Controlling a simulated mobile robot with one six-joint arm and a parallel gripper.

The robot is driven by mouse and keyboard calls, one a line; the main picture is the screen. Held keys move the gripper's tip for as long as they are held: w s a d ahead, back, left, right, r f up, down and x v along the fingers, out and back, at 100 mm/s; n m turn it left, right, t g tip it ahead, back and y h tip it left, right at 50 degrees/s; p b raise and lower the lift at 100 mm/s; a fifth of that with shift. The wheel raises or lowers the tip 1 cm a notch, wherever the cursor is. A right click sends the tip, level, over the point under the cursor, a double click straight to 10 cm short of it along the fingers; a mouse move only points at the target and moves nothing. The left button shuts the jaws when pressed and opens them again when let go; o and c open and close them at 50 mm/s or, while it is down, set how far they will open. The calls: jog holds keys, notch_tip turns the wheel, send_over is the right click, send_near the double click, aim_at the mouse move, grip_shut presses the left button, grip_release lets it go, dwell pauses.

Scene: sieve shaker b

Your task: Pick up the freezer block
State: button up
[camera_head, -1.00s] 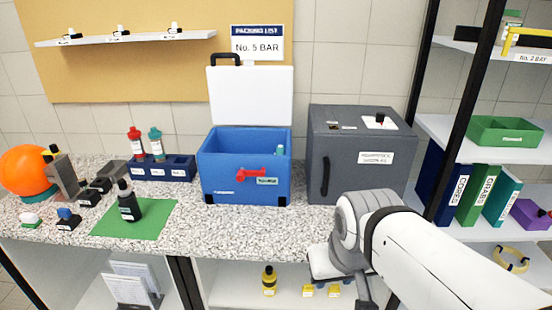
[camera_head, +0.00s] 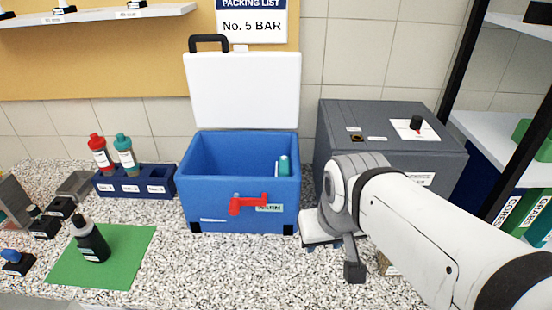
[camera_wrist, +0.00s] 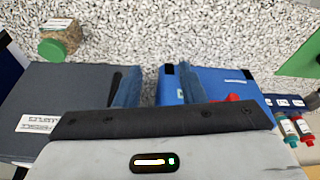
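No freezer block can be made out in any view. The blue cool box (camera_head: 240,185) stands open on the counter with its white lid (camera_head: 243,92) raised. A teal-capped item (camera_head: 284,165) shows inside at its right, and the rest of its floor is hidden. My gripper (camera_wrist: 156,82) is open and empty in the wrist view, its two fingers apart. It points down over the counter, near the cool box and the grey cabinet (camera_wrist: 65,90). In the head view my arm hides most of the gripper.
The closed grey cabinet (camera_head: 390,125) stands right of the cool box. A blue rack (camera_head: 135,182) with red and teal bottles is left, with a dark bottle (camera_head: 90,240) on a green mat (camera_head: 130,260). The front counter is clear.

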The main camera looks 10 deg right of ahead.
aim_at(284, 164)
jog(key=shift+o, duration=0.4)
jog(key=shift+s+a, duration=0.1)
jog(key=shift+s, duration=0.05)
